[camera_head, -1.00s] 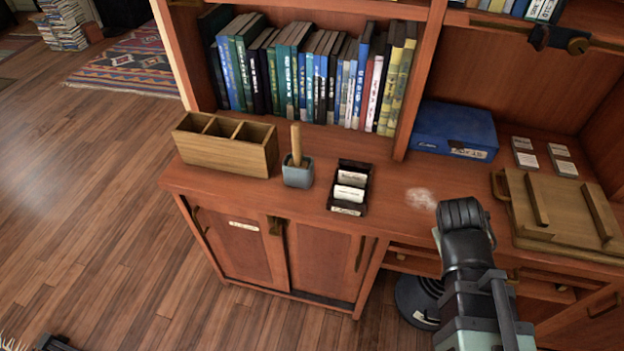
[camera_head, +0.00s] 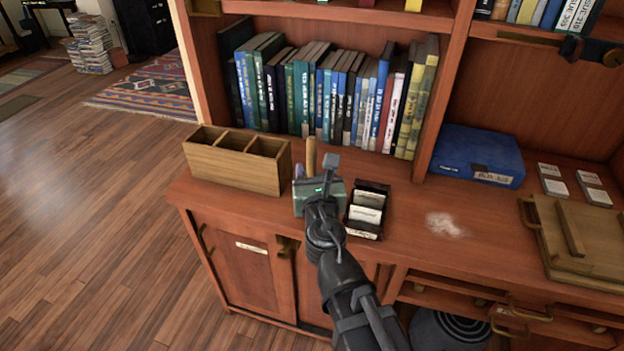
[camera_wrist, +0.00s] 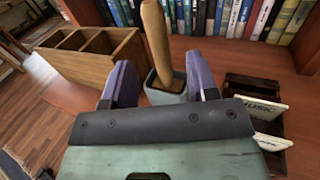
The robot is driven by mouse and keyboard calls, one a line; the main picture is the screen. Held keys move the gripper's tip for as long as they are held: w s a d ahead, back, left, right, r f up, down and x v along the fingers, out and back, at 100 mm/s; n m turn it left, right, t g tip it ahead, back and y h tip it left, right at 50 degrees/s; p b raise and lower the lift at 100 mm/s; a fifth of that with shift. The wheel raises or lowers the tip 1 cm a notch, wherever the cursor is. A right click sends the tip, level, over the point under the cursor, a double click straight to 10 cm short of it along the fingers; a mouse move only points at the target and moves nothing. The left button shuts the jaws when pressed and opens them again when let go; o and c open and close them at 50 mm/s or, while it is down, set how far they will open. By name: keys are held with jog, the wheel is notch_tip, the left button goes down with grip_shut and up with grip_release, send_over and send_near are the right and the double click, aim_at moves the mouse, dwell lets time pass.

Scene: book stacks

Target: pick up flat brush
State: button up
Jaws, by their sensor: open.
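The brush (camera_head: 311,156) stands handle up in a small blue-grey pot on the desk. Only its pale wooden handle shows; the bristle end is hidden inside the pot. My gripper (camera_head: 316,169) is at the pot in the head view and hides much of it. In the wrist view my gripper (camera_wrist: 160,70) is open, with one purple finger on each side of the brush handle (camera_wrist: 155,40) as seen from there. The pot (camera_wrist: 165,92) shows between and beyond the fingers. I cannot tell whether the handle lies fully between the fingers in depth. Nothing is held.
A three-compartment wooden box (camera_head: 235,170) stands left of the pot. A dark card holder (camera_head: 368,208) with white cards stands close on the right. A row of books (camera_head: 330,100) stands behind. A blue box (camera_head: 478,157) and a wooden case (camera_head: 575,240) lie farther right.

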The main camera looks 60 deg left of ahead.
aim_at(312, 158)
jog(key=x, duration=0.8)
jog(key=shift+a, duration=0.1)
jog(key=shift+s, duration=0.1)
grip_shut()
